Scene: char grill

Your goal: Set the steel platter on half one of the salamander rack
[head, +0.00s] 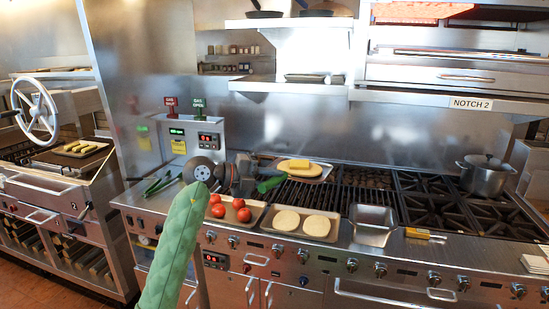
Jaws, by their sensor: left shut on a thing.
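The steel platter (316,175) is in the middle of the head view, over the back left of the char grill, with a yellow slab of food (299,164) on it. My left gripper (277,177) reaches in from the left and is shut on the platter's left rim. Its fingers hide part of that rim. The platter looks about level. The salamander (430,76) is high at the upper right, with a red glow at its top and a "NOTCH 2" label. The halves of its rack cannot be told apart. My right gripper is not in view.
A tray of tomatoes (254,222) and a tray with two pale rounds (270,226) lie along the front ledge. A steel pan (372,229) is right of them. A wall shelf (265,87) is left of the salamander.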

